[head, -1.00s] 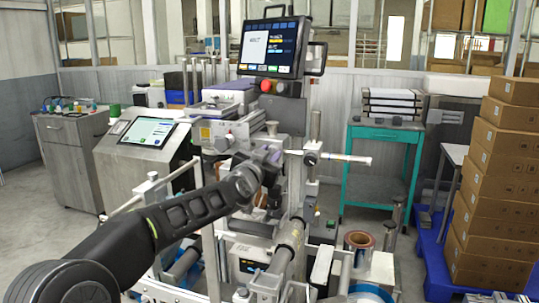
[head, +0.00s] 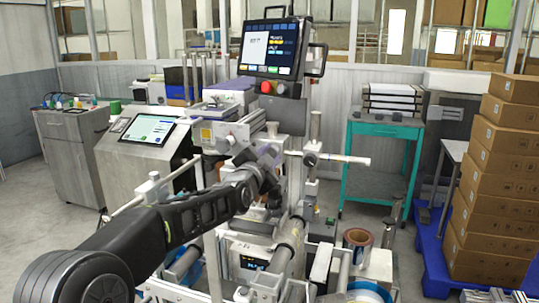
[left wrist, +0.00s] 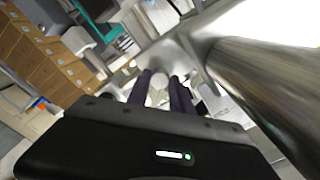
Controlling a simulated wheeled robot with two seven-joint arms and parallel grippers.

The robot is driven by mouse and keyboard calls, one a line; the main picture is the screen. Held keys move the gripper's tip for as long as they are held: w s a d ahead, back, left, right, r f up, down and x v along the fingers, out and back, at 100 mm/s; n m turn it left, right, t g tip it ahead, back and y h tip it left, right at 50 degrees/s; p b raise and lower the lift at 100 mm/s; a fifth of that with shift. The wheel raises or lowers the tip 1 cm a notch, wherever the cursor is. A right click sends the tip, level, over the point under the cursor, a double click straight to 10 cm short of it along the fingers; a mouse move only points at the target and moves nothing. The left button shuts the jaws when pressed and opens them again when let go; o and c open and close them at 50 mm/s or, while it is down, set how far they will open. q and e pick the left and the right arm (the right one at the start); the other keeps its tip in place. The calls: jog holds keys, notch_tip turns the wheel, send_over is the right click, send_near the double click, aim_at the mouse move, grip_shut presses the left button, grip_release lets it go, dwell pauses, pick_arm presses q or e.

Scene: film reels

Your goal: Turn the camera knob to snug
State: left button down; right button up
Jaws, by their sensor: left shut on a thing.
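My left gripper (head: 268,163) reaches to the middle of the label machine, in front of its grey printing unit. In the left wrist view its two dark fingers (left wrist: 160,92) are closed on a small pale round knob (left wrist: 157,86), which shows between them. I take this for the camera knob. In the head view the knob is hidden behind the gripper, and I cannot tell how tight it is. My right gripper is in neither view.
A large metal roller (left wrist: 265,85) is close on the right in the left wrist view. A monitor (head: 273,47) stands above the machine. A teal cart (head: 383,132) is behind it at the right, and stacked cartons (head: 496,180) are farther right.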

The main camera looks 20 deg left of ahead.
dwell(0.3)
pick_arm(q)
jog(key=c, duration=1.1)
grip_release()
